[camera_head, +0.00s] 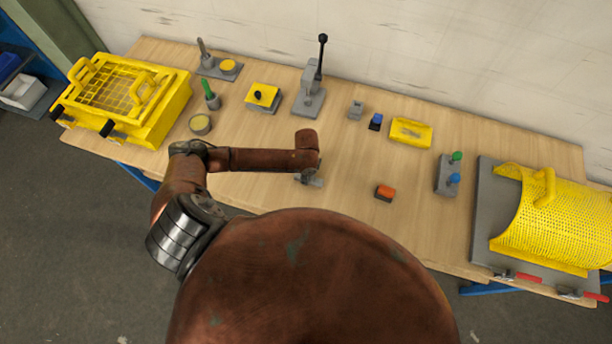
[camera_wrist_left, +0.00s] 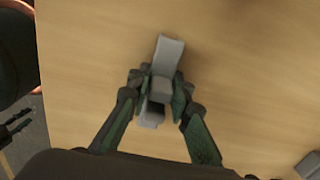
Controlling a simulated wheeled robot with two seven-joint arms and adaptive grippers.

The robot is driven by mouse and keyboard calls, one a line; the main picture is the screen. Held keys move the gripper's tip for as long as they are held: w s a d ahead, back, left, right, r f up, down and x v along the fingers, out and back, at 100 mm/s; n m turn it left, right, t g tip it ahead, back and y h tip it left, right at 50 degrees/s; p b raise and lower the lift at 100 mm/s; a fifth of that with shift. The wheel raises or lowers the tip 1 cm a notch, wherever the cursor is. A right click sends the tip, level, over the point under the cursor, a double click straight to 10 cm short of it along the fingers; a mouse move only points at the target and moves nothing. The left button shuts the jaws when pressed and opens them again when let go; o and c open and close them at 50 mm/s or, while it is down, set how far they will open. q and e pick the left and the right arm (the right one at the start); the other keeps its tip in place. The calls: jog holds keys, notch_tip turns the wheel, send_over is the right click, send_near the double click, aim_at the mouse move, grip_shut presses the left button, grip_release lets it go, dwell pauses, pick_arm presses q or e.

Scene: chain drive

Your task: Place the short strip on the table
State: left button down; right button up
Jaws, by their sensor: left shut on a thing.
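My left gripper (camera_wrist_left: 160,88) is shut on a small grey strip (camera_wrist_left: 170,52), whose ends stick out above and below the fingers in the left wrist view. In the head view the gripper (camera_head: 309,177) is over the front middle of the wooden table (camera_head: 350,185), partly hidden under my arm. The grey strip pokes out there too, but its full shape is hidden. I cannot tell whether it touches the table.
An orange block (camera_head: 385,192) lies right of the gripper. A grey lever press (camera_head: 309,95), yellow tray (camera_head: 411,133) and blue-topped block (camera_head: 375,121) stand behind. Yellow mesh guards are at left (camera_head: 125,100) and right (camera_head: 560,215). Bare table surrounds the gripper.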

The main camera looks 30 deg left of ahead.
pick_arm(q)
jog(key=shift+f, duration=0.1)
jog(key=c, duration=1.8)
grip_release()
jog(key=shift+o, duration=0.2)
notch_tip(320, 180, up, 12)
jog(key=shift+r, duration=0.2)
